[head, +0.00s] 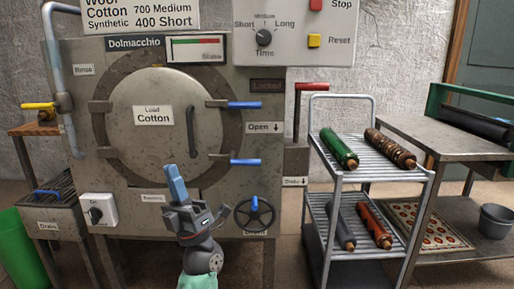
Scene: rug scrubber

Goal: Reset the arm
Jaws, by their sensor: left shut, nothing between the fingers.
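My left gripper (171,170) points up with its blue fingers closed together and nothing between them. My left arm rises from the bottom of the head view, left of centre. The gripper is in front of the lower part of a grey Dolmacchio machine (80,120), just below its round door (150,145). The door carries a "Load Cotton" label and looks closed. I cannot tell the distance between the fingers and the machine. My right gripper is not in view.
Blue door latches (245,105), a handwheel (254,214) and a red lever (311,87) are on the machine's right side. A wire cart (372,175) with rolled rugs stands to the right, beside a metal table (440,135). A green bin (20,250) is at lower left.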

